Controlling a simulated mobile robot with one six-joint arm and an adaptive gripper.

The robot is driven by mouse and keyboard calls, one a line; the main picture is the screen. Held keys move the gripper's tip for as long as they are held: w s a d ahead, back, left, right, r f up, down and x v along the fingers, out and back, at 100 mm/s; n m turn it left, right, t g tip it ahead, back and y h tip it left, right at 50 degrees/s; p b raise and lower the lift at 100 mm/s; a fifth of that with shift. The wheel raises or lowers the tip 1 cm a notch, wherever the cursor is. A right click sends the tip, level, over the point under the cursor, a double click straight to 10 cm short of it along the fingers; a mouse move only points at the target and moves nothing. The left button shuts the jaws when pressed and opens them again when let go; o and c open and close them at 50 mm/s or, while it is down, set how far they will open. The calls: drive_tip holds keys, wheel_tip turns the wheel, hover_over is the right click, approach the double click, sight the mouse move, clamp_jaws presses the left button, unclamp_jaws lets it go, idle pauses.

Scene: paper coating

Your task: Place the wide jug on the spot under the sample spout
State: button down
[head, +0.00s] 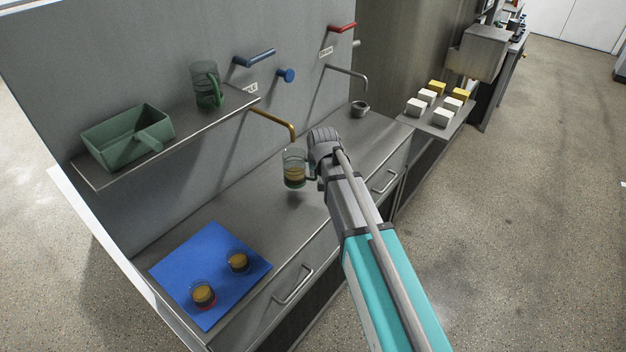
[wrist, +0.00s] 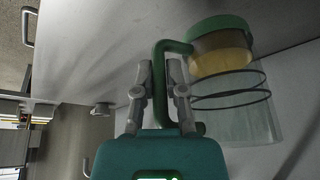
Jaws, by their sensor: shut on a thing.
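A clear jug (head: 293,171) with a green handle and amber liquid inside is held by my gripper (head: 317,170) above the counter, left of my arm. It looks roughly upright. In the wrist view the jug (wrist: 230,95) shows its green base, and my gripper (wrist: 163,80) is shut on its green handle (wrist: 172,48). A brass spout (head: 276,120) sticks out of the wall behind and above the held jug. A grey spout (head: 347,72) is farther right, with a small grey cup (head: 360,107) below it. The wall labels are too small to read surely.
A blue mat (head: 212,262) with two small amber-filled glasses lies front left. Blue and red levers stick out above. The counter below the held jug is clear.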

drive_tip(key=shift+b+x, duration=0.7)
drive_tip(key=shift+x, duration=0.15)
drive_tip(key=shift+w+f+b, duration=0.1)
drive_tip(key=shift+f+b, duration=1.15)
drive_tip(key=shift+b, duration=0.05)
drive_tip(key=shift+f, duration=0.15)
drive_tip(key=c, duration=0.7)
unclamp_jaws()
drive_tip(key=p+v, duration=1.1)
drive_tip(key=v, duration=0.1)
